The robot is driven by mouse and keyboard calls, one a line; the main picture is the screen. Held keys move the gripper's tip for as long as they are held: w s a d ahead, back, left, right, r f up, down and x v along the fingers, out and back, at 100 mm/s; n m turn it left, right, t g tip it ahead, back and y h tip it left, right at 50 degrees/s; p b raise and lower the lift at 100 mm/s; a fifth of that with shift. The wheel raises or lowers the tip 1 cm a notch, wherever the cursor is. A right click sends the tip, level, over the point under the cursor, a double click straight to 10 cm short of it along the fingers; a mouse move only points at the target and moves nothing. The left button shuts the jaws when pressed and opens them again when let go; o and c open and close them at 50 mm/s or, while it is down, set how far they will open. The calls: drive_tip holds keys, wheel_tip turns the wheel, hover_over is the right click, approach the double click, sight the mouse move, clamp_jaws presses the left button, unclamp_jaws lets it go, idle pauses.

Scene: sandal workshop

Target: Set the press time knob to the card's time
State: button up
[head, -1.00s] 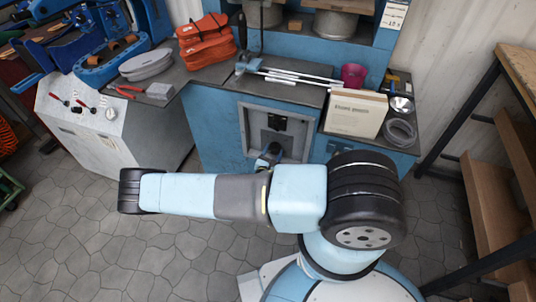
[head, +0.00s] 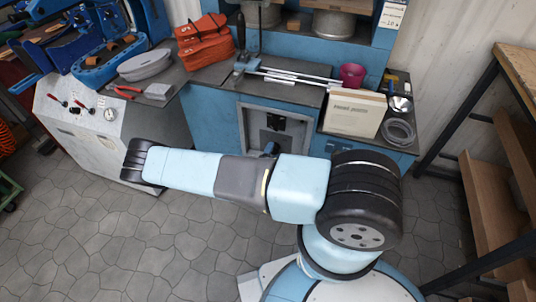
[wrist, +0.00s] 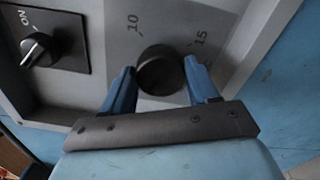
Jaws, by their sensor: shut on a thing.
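The press time knob (wrist: 160,76) is a round black knob on a grey panel (wrist: 95,15), seen in the wrist view. The marks 10 and 15 show above it, to its left and right. My gripper (wrist: 159,67) has its two blue fingers on either side of the knob and is shut on it. I cannot make out the knob's pointer. In the head view the grey panel (head: 256,122) is set in the blue press front, and my arm hides the knob. A white card (head: 393,14) is fixed on the press at upper right; its writing is too small to read surely.
A black switch (wrist: 40,48) marked ON sits left of the knob. A raised frame borders the panel. Above it, the worktop holds orange sandal pieces (head: 202,42), metal rods, a magenta cup (head: 352,76) and a white box (head: 354,112). Wooden shelves (head: 500,160) stand at right.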

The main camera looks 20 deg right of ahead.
drive_tip(key=m, duration=0.5)
drive_tip(key=shift+d+m, duration=0.1)
drive_tip(key=shift+m, duration=0.3)
drive_tip(key=m, duration=0.5)
drive_tip(key=shift+f, duration=0.3)
drive_tip(key=m, duration=0.4)
drive_tip(key=shift+f+m, duration=0.15)
drive_tip(key=shift+m, duration=0.25)
drive_tip(key=m, duration=0.5)
drive_tip(key=shift+a+f, duration=0.1)
drive_tip(key=shift+a, duration=0.2)
drive_tip(key=m, duration=1.9)
drive_tip(key=shift+w+a+r, duration=0.25)
drive_tip(key=shift+r, duration=0.05)
drive_tip(key=shift+m, duration=0.4)
drive_tip(key=shift+s+d, duration=0.1)
